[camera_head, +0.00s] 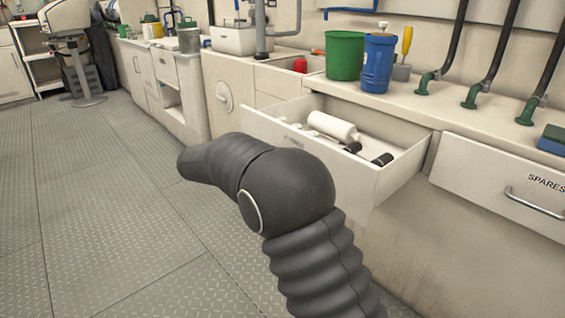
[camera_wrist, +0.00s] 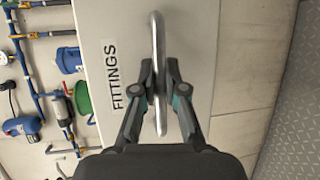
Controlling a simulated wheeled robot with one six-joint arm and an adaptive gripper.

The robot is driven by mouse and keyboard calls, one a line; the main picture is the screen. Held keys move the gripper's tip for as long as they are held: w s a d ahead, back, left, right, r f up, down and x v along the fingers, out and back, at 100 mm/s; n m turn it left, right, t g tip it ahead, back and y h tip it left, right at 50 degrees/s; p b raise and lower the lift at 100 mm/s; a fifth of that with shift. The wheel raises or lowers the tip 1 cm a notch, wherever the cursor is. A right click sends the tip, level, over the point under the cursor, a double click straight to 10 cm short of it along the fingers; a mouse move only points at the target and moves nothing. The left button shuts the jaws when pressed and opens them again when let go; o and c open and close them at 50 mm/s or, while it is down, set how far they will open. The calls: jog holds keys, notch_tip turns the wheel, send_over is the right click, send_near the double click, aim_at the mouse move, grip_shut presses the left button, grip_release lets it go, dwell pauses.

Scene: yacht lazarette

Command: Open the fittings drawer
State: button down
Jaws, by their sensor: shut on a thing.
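The fittings drawer (camera_head: 358,188) stands pulled out from the cabinet in the head view, with its inside showing. It holds a white cylindrical piece (camera_head: 333,126) and several dark-ended fittings. In the wrist view the drawer front (camera_wrist: 205,30) carries the label FITTINGS. Its metal bar handle (camera_wrist: 157,28) runs between the fingers of my gripper (camera_wrist: 161,68), which is shut on it. In the head view my dark arm hides the gripper, the handle and part of the drawer front.
A drawer labelled SPARES (camera_head: 490,180) is closed at the right. A green bucket (camera_head: 345,56) and a blue container (camera_head: 378,63) stand on the counter above. Dark hoses with green fittings (camera_head: 475,95) rise at the back right. The floor (camera_head: 110,200) at the left is clear.

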jog(key=c, duration=1.2)
grip_release()
jog(key=shift+a, duration=0.1)
jog(key=v, duration=1.2)
